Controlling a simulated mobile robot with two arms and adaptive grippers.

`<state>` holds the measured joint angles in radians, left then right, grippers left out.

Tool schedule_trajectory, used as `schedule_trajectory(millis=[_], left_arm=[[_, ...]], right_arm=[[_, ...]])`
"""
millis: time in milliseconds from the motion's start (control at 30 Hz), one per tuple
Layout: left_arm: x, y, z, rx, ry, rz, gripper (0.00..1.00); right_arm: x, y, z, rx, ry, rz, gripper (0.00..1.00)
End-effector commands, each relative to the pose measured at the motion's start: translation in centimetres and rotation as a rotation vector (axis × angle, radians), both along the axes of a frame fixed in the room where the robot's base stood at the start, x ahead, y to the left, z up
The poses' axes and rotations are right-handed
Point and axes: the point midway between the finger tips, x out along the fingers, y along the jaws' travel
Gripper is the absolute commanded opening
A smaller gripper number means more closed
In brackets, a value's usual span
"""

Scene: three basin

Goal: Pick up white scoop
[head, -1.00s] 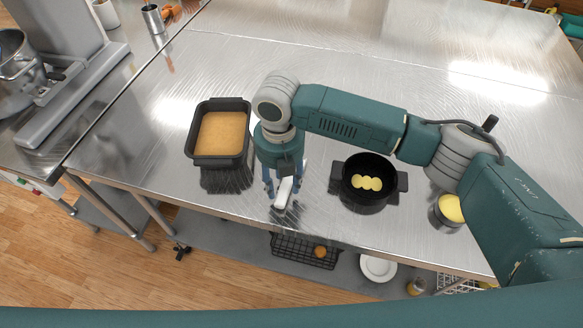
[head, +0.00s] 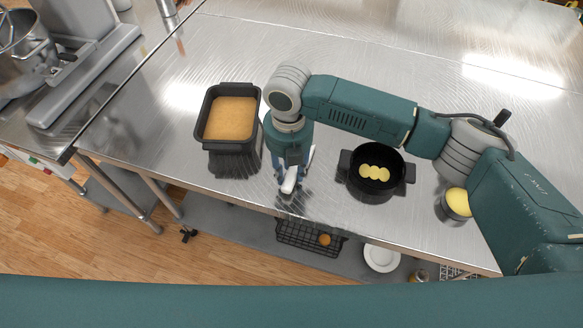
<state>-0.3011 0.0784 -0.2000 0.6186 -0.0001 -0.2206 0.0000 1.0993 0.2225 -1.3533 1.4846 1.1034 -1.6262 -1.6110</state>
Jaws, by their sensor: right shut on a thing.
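The white scoop (head: 289,185) is in my right gripper (head: 289,177), near the front edge of the steel table in the head view. The gripper points down with its fingers shut on the scoop. Part of the scoop is hidden by the fingers, and a pale part shows at the gripper's right side. I cannot tell whether the scoop still touches the table. My left gripper is not in view.
A black rectangular pan (head: 212,145) with orange-brown contents stands left of the gripper. A black pot (head: 345,172) with yellow pieces stands to the right. A metal container with yellow contents (head: 457,202) is farther right. The table (head: 400,70) behind is clear.

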Motion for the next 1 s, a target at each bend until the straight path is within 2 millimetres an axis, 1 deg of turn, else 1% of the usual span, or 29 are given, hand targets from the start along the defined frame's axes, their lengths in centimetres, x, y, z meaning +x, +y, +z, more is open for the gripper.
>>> schedule_trajectory(millis=[167, 233, 367, 400, 500, 600, 700, 833, 1000], left_arm=[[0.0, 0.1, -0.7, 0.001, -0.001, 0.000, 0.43], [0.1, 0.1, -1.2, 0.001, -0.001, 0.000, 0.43], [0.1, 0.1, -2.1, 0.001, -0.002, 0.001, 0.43], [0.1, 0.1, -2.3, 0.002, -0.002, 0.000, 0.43], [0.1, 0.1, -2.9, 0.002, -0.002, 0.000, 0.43], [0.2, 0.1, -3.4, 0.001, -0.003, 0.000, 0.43], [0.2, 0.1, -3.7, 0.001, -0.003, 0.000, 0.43], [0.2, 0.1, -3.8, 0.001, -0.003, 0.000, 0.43], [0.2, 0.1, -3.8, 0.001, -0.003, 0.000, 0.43]], right_arm=[[0.1, 0.0, 2.3, 0.002, -0.005, 0.001, 0.02], [0.1, 0.1, 3.8, 0.002, -0.005, 0.002, 0.02], [0.2, 0.1, 7.5, 0.003, -0.007, 0.001, 0.02], [0.2, 0.1, 8.8, 0.003, -0.009, 0.001, 0.02], [0.1, 0.1, 11.7, 0.002, -0.006, 0.001, 0.02], [0.1, 0.1, 14.3, 0.001, -0.006, 0.000, 0.02], [0.1, 0.0, 16.4, 0.001, -0.003, 0.001, 0.02], [0.1, 0.0, 18.3, 0.000, -0.002, -0.001, 0.02], [0.0, 0.0, 19.3, 0.000, 0.000, 0.000, 0.02]])
